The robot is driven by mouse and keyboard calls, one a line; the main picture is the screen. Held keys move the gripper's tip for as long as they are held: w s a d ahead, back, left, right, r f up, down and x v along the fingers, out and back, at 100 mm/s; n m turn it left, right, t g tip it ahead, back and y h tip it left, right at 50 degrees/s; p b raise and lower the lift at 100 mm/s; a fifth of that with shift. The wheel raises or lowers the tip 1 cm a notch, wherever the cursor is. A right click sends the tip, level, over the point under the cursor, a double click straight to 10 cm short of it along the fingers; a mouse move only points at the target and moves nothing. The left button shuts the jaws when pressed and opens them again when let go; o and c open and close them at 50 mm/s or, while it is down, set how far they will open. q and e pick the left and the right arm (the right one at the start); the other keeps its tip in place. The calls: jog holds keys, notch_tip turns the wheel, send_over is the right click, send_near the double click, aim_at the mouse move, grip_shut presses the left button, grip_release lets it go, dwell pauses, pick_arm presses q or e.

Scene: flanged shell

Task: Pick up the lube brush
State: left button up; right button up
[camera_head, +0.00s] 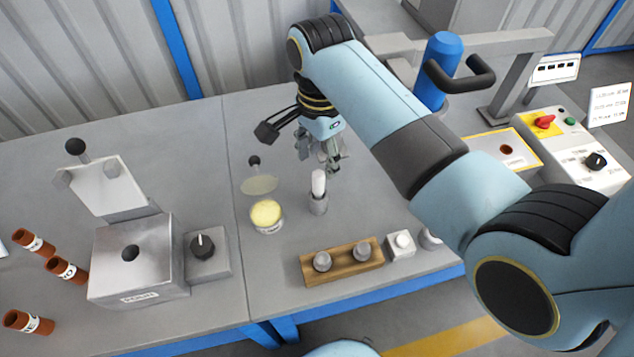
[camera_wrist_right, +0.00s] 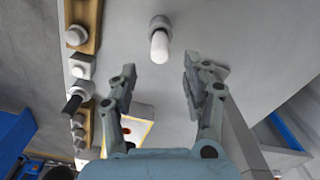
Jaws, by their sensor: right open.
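The lube brush appears to be the upright white-handled piece (camera_head: 318,184) in a small grey round holder (camera_head: 318,204) on the bench. In the right wrist view its white end (camera_wrist_right: 159,45) points toward me, ahead of the gap between the fingers. My right gripper (camera_head: 328,160) is open and empty, just above and behind the handle, not visibly touching it. In the wrist view the two fingers (camera_wrist_right: 158,80) stand apart, with bare bench between them. The brush's lower end is hidden in the holder. My left gripper is not in view.
A pot of yellow grease (camera_head: 267,214) stands left of the brush. A wooden block (camera_head: 342,264) with two grey knobs is in front. A metal fixture (camera_head: 135,260) and several brown tubes (camera_head: 66,269) are left. A blue-topped press (camera_head: 437,70) and control box (camera_head: 575,150) stand right.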

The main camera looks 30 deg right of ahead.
aim_at(318, 173)
jog(key=shift+f, duration=0.5)
jog(key=shift+w+f, duration=0.15)
jog(key=shift+f, duration=0.15)
notch_tip(318, 173, down, 5)
jog(key=shift+a, duration=0.15)
jog(key=c, duration=0.6)
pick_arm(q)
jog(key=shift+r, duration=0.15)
pick_arm(e)
grip_shut()
